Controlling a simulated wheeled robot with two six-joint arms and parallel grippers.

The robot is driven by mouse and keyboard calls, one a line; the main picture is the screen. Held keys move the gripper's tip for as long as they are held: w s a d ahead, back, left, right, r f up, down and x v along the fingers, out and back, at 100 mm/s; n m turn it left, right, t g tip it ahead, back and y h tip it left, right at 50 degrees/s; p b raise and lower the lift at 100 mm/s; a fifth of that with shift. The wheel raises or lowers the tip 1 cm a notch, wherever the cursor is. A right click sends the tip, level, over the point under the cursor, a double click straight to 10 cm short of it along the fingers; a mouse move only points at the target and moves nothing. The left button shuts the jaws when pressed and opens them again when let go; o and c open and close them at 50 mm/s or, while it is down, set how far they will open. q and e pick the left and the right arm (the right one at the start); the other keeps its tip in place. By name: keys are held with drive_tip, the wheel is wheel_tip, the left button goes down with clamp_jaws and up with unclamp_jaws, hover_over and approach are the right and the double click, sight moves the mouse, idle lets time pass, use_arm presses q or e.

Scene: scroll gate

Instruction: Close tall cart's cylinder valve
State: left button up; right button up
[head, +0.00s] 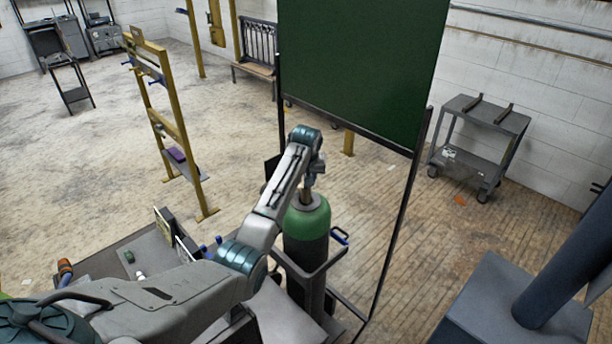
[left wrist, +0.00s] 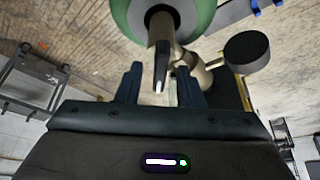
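The gas cylinder (head: 306,222), dark with a green shoulder, stands upright in a dark cart frame (head: 312,282). A brass-coloured valve (head: 306,196) sits on its top, partly hidden by my left arm. In the left wrist view the cylinder's green shoulder (left wrist: 208,14) is at the top, and a dark valve part with a pale tip (left wrist: 160,62) points toward the fingers. My left gripper (left wrist: 160,86) is open, its fingers either side of that tip; contact cannot be told. A round black part (left wrist: 247,53) is right of the fingers. My right gripper is not in view.
A green screen (head: 365,60) on thin dark legs stands close behind and right of the cylinder. A yellow frame (head: 172,120) stands to the left. A grey trolley (head: 480,140) is by the right wall. Open floor lies at the back left.

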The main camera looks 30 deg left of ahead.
use_arm(q)
clamp_jaws()
drive_tip(key=shift+m, duration=0.4)
drive_tip(key=m, duration=0.1)
drive_tip(key=m+h, duration=0.1)
drive_tip(key=m, duration=0.1)
drive_tip(key=shift+a+m+t+h, duration=0.15)
drive_tip(key=shift+m+t+h, duration=0.15)
drive_tip(key=m+h, duration=0.1)
drive_tip(key=m, duration=0.3)
drive_tip(key=shift+a+m+h, duration=0.1)
drive_tip(key=shift+m+h, duration=0.2)
drive_tip(key=shift+h, duration=0.1)
drive_tip(key=shift+r, duration=0.1)
unclamp_jaws()
